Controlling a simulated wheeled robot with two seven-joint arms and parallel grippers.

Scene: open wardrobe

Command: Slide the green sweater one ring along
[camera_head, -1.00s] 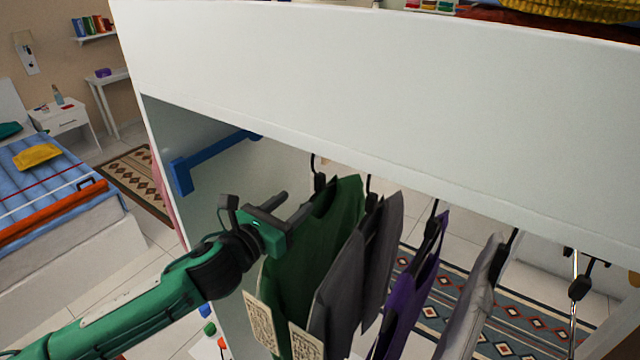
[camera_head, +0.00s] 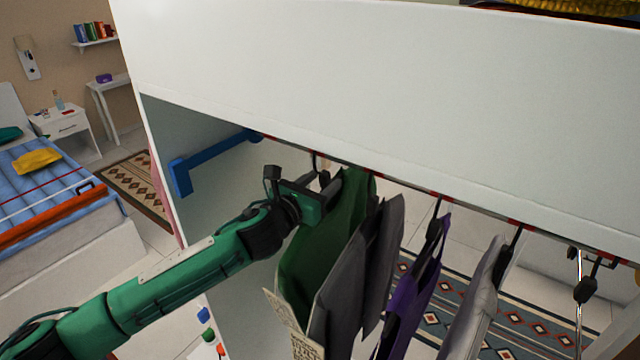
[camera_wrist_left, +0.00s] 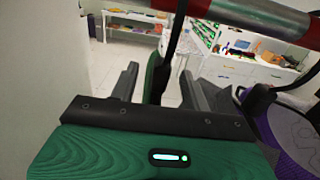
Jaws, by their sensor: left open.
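The green sweater (camera_head: 318,250) hangs on a black hanger at the left end of the row of clothes. Its hook goes up to the rail (camera_head: 430,192), which has red bands and also crosses the top of the left wrist view (camera_wrist_left: 250,14). My left gripper (camera_head: 328,180) is at the sweater's upper left, just below the rail. In the left wrist view its open fingers (camera_wrist_left: 160,85) stand on either side of the dark hanger stem and a strip of green cloth. I cannot tell whether they touch it. My right gripper is not in view.
Grey garments (camera_head: 378,255) hang close to the right of the sweater, then a purple one (camera_head: 412,290) and a pale grey one (camera_head: 470,305). A blue bracket (camera_head: 205,160) is on the left wardrobe wall. The white upper panel (camera_head: 380,90) is close above.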

